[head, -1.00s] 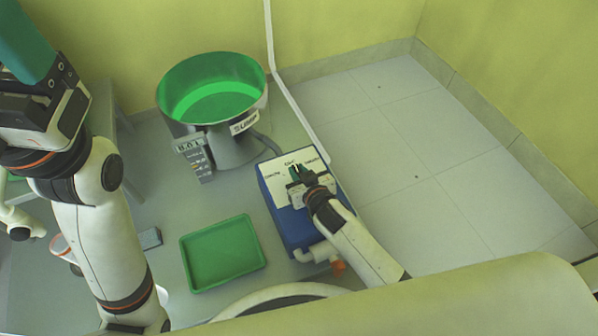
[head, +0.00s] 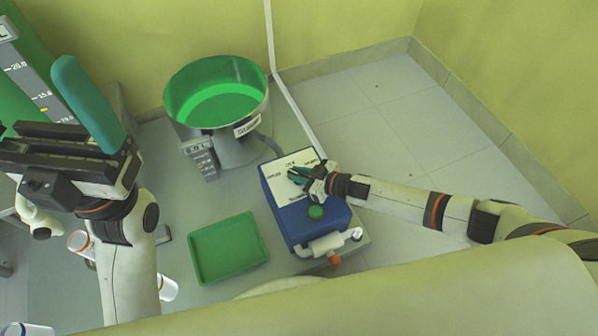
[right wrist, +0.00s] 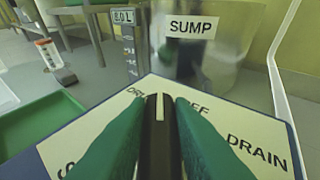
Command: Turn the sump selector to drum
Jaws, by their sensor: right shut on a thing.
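The blue selector box (head: 290,218) stands right of centre in the head view, with a white label plate (head: 275,187) on top. My right gripper (head: 300,175) reaches it from the right; its green fingers (right wrist: 160,125) are shut on the selector handle (right wrist: 160,108). In the right wrist view, the handle's white line points between a word starting "DR" and a word partly hidden by the right finger. "DRAIN" reads at the right; a word starting with "S" is mostly hidden at the left. My left gripper (head: 45,110) is raised at the left, open and empty.
A steel vessel labelled SUMP (head: 215,100) with a green inside stands behind the box, its display (head: 202,155) at its front. A green tray (head: 228,249) lies left of the box. A white pipe (head: 290,95) runs behind. Floor at the right is clear.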

